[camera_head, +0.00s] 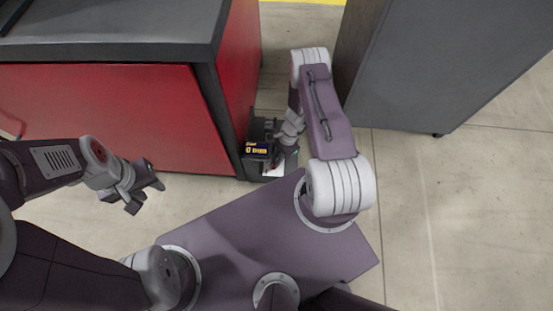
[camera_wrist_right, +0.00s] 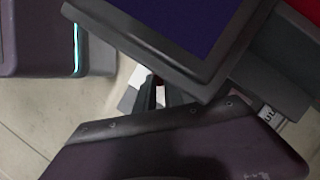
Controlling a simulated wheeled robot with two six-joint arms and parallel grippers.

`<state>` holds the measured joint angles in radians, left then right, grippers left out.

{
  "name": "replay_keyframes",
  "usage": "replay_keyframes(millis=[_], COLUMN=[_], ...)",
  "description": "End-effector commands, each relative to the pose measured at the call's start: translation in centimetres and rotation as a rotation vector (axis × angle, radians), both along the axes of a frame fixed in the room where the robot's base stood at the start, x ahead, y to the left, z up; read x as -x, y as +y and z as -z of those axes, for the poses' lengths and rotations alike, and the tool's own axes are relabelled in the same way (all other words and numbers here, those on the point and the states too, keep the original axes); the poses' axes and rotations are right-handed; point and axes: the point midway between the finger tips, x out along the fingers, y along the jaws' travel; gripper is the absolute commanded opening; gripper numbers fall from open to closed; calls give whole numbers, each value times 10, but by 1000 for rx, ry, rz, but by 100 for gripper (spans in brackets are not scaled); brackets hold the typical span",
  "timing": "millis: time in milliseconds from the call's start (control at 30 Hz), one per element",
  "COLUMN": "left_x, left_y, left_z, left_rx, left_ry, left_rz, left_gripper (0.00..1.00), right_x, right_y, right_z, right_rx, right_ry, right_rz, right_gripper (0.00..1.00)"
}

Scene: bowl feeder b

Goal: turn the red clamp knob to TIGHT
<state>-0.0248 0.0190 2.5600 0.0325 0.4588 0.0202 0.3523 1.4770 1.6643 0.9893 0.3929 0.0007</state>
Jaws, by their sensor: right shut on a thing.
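The red clamp knob (camera_wrist_right: 158,82) shows only as a small dark red patch between the fingers of my right gripper (camera_wrist_right: 160,93) in the right wrist view; the fingers and my wrist hide the rest. In the head view my right gripper (camera_head: 275,160) reaches down at a small black machine (camera_head: 257,168) with a lit display (camera_head: 256,149) and is shut on the knob. Which way the knob points and any TIGHT marking cannot be made out. My left gripper (camera_head: 149,193) is open and empty, well left of the machine, over the floor.
A red cabinet with a grey top (camera_head: 110,40) stands directly left of the machine. A large grey cabinet (camera_head: 440,60) stands to the right. A white patch (camera_head: 274,170) lies at the machine's front. Bare floor (camera_head: 460,220) is open at the right.

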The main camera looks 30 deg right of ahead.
Motion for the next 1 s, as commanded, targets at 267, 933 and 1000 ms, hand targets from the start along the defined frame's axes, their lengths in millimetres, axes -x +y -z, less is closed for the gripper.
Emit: replay_keyframes(millis=[267,933,1000], left_x=[0,0,0], left_y=[0,0,0], left_z=[-21,-145,-156], left_rx=[0,0,0], left_ry=[0,0,0], left_rz=[0,0,0], left_gripper=[36,36,36], right_x=[3,14,15], right_y=[0,2,3], right_z=[-5,-10,-10], right_rx=[0,1,1], right_ry=[3,3,4], right_rz=[105,714,782], right_gripper=[0,0,0])
